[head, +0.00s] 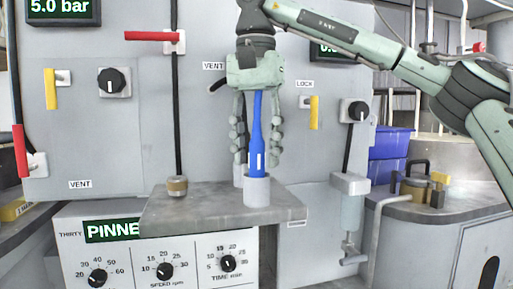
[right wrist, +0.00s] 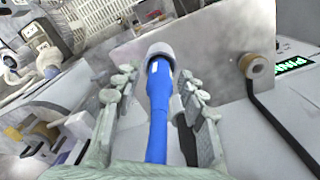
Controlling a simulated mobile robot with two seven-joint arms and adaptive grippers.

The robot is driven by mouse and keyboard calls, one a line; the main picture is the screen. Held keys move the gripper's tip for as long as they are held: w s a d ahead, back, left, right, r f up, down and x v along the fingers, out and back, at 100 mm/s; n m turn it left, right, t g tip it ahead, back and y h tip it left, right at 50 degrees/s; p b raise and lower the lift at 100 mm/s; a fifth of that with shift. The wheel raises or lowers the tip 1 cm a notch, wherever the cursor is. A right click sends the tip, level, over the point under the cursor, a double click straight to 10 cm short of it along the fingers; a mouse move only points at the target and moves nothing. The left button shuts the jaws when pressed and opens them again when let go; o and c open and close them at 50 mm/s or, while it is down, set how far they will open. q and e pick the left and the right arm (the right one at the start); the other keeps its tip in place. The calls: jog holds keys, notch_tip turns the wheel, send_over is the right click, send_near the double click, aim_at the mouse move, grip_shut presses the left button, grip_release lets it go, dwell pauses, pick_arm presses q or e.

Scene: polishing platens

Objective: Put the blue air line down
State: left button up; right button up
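The blue air line (head: 257,140) stands upright on the grey shelf, its lower end in a light grey cup (head: 257,191). In the right wrist view the blue air line (right wrist: 160,110) runs away from the camera into the cup (right wrist: 159,50). My right gripper (head: 256,150) points down around the blue air line, one finger on each side. Gaps show between the fingers and the line in both views, so the gripper is open. In the right wrist view the gripper (right wrist: 158,100) straddles the line. My left gripper is not in view.
The grey shelf (head: 190,208) also bears a brass-coloured fitting (head: 177,186) on a black hose, left of the cup. A panel with yellow and red levers and black knobs stands close behind. A clear cylinder (head: 350,208) hangs at the right. Blue bins (head: 390,145) stand farther right.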

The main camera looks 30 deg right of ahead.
jog(key=shift+r, duration=0.1)
notch_tip(320, 180, up, 12)
jog(key=shift+r, duration=0.1)
dwell(0.6)
